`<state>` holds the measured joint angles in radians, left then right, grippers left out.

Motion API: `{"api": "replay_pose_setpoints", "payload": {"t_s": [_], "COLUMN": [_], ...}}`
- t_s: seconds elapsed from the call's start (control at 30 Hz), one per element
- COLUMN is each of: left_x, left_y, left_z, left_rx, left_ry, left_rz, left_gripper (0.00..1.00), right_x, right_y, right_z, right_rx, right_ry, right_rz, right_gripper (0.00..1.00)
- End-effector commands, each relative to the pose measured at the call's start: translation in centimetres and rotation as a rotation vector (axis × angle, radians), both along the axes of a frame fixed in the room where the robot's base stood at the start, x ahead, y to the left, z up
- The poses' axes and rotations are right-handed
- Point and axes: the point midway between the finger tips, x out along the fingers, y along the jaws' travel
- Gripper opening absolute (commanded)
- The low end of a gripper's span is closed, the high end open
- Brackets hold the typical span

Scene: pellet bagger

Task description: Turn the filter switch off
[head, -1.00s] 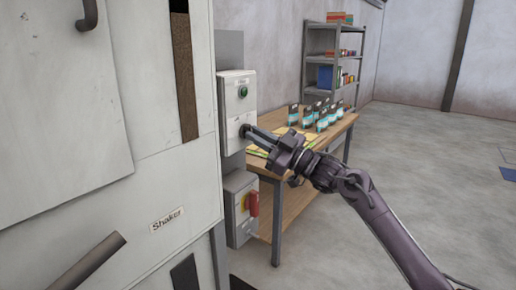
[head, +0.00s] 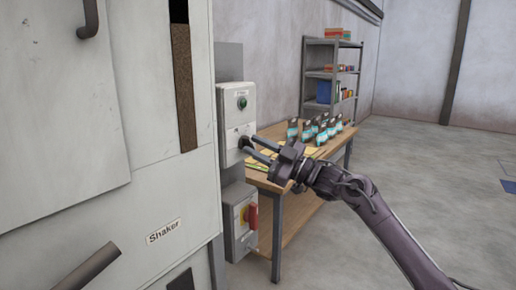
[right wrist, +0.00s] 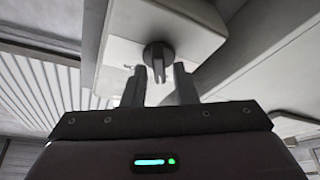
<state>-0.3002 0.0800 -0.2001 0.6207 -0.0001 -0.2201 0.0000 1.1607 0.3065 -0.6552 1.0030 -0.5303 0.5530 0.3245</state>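A pale control box (head: 236,115) is mounted beside the big machine in the head view. It has a green round button or lamp near its top and a dark rotary knob (head: 243,142) low on its front. My right gripper (head: 251,146) is open just in front of this knob, its two fingers spread. In the right wrist view the knob (right wrist: 158,52) sits between and slightly beyond my fingertips (right wrist: 159,68), with a visible gap on each side. The knob's label is too small to read. My left gripper is not in view.
Below is a second grey box (head: 238,222) with a red handle (head: 251,217) on a yellow plate. A wooden table (head: 290,195) with several small bags stands behind my right arm. The machine panel (head: 100,190) labelled Shaker fills the left. Open floor lies to the right.

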Motion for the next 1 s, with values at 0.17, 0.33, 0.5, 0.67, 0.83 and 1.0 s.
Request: {"api": "replay_pose_setpoints", "payload": {"t_s": [0.17,0.33,0.5,0.67,0.83,1.0], "left_x": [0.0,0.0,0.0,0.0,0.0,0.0], "left_y": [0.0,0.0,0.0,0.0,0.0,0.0], "left_z": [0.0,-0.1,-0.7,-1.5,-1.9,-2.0], "left_rx": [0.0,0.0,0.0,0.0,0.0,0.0], "left_ry": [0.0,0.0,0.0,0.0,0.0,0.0], "left_rz": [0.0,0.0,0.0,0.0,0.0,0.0], "left_gripper": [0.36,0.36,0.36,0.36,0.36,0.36], "right_x": [0.0,0.0,-0.7,-1.8,-2.7,-3.0], "right_y": [0.0,-0.1,-1.8,-4.3,-6.1,-6.8], "right_z": [0.1,0.0,-0.8,-1.9,-2.5,-2.6], "right_rx": [0.001,0.001,0.001,0.001,0.001,0.001], "right_ry": [0.0,0.0,-0.001,0.001,0.0,0.0], "right_rz": [0.0,0.0,-0.003,-0.002,-0.002,-0.001], "right_gripper": [0.34,0.34,0.34,0.34,0.34,0.34]}}
